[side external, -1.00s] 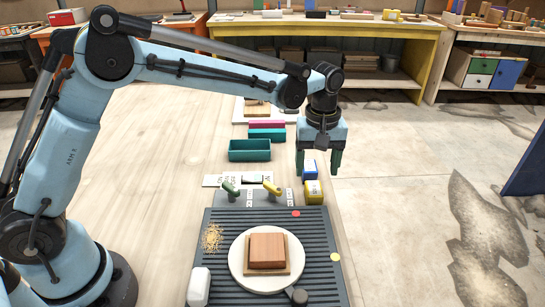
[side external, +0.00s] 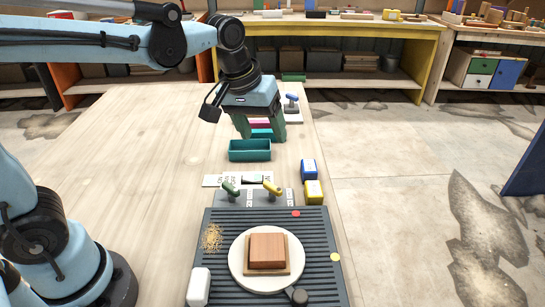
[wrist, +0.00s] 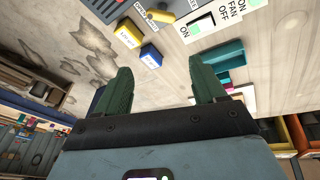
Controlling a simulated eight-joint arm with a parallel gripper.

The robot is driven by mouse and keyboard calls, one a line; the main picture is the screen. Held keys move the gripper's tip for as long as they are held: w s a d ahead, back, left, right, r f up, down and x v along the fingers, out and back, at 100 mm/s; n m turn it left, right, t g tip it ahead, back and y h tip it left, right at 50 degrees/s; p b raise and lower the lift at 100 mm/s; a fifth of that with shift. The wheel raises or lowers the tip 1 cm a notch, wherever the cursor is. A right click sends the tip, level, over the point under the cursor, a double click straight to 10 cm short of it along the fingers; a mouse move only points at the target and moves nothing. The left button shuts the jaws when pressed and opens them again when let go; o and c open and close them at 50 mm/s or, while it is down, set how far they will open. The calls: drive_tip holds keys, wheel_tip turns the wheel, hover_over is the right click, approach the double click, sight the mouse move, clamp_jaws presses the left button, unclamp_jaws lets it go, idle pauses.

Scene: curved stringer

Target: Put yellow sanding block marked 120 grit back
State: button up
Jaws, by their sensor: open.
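The yellow sanding block (side external: 314,192) sits on the table near its right edge, just past the back right corner of the dark slatted bench. Its marking is too small to read for sure. In the wrist view the yellow block (wrist: 127,33) shows at the upper left, beside a blue block (wrist: 151,57). My gripper (side external: 262,136) is open and empty above the back of the table, behind the teal tray and apart from the yellow block. Its green fingers (wrist: 164,78) also show in the wrist view with nothing between them.
The blue block (side external: 308,168) stands just behind the yellow one. An open teal tray (side external: 249,156) lies to their left. The slatted bench (side external: 223,250) holds a wooden piece (side external: 267,248) on a white disc. Yellow and green handles stand at its back edge. The left tabletop is clear.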

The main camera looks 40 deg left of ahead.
drive_tip(key=s+a+f+m+t, duration=0.3)
drive_tip(key=s+a+f+m, duration=0.1)
drive_tip(key=s, duration=0.5)
drive_tip(key=shift+s+a, duration=0.2)
drive_tip(key=shift+a, duration=0.1)
